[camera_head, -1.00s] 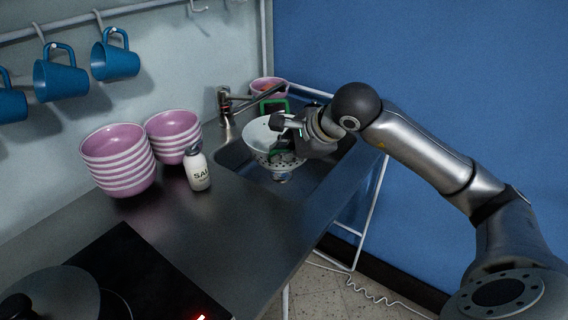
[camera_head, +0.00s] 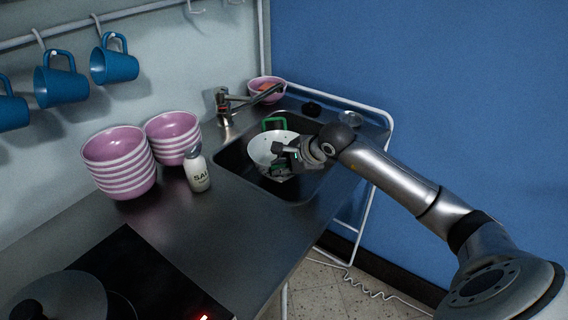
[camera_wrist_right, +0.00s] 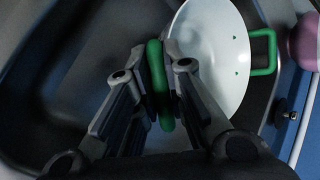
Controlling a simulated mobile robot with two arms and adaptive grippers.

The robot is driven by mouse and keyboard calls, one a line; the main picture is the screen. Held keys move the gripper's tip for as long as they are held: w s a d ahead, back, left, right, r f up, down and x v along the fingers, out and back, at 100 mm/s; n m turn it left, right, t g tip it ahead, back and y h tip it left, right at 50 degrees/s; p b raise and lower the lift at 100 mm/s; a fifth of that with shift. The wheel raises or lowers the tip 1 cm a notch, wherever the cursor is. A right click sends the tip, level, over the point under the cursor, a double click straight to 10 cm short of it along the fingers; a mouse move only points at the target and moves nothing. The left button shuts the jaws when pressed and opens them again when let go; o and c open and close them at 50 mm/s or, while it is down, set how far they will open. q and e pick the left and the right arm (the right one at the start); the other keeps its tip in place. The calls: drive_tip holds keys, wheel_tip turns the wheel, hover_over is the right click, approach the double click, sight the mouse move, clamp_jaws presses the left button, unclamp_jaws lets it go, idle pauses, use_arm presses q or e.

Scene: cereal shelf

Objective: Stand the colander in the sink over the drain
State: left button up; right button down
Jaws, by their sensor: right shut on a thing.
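The white colander (camera_head: 264,147) with green handles is down inside the dark sink basin (camera_head: 233,160), below the rim. In the right wrist view the colander (camera_wrist_right: 215,50) shows its white inside, with one green handle on the far side. My right gripper (camera_head: 288,153) is shut on the near green handle (camera_wrist_right: 157,80), which lies between its fingers. The colander's base and the drain are hidden, so I cannot tell whether it touches the sink floor. My left gripper is not in view.
The faucet (camera_head: 240,101) reaches over the back of the sink. A pink bowl (camera_head: 264,88) stands behind it. A salt bottle (camera_head: 197,171) and stacked pink striped bowls (camera_head: 119,166) stand left of the sink. Blue mugs (camera_head: 60,80) hang from the rail.

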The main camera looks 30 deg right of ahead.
drive_tip(key=shift+r, duration=0.1)
drive_tip(key=shift+f+b, duration=0.25)
drive_tip(key=shift+b, duration=0.1)
drive_tip(key=c, duration=1.5)
unclamp_jaws()
drive_tip(key=shift+r+p, duration=0.4)
drive_tip(key=b+v, duration=0.2)
drive_tip(key=v, duration=0.9)
drive_tip(key=shift+s+r, duration=0.2)
drive_tip(key=shift+s, duration=0.15)
